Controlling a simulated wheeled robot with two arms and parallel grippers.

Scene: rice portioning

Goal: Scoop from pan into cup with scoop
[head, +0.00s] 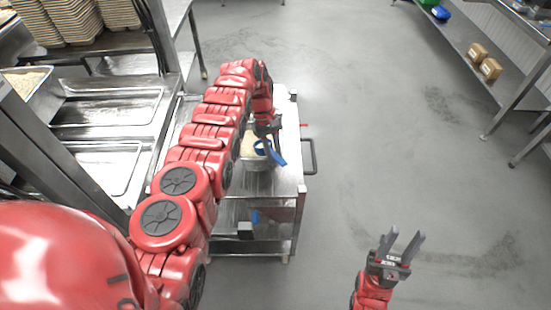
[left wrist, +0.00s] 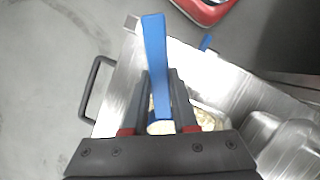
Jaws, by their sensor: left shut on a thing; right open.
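My left gripper (head: 268,130) is over the steel cart and is shut on the blue scoop (head: 277,154). In the left wrist view, the blue scoop (left wrist: 155,62) stands between the two fingers (left wrist: 160,110). A metal pan (head: 257,164) with pale, rice-like contents sits on the cart below the gripper. Pale contents (left wrist: 206,120) also show beside the fingers in the left wrist view. My arm and gripper hide part of the pan, and I cannot tell how full the scoop is. I cannot make out a cup. My right gripper (head: 396,250) is open and empty above the floor.
The steel cart (head: 287,182) has a side handle (head: 310,157) and a lower shelf with a dark box (head: 245,230). A counter with steel trays (head: 110,105) stands left, with a pan of pale grains (head: 25,82). Boxes (head: 490,69) sit on the right shelf. The middle floor is clear.

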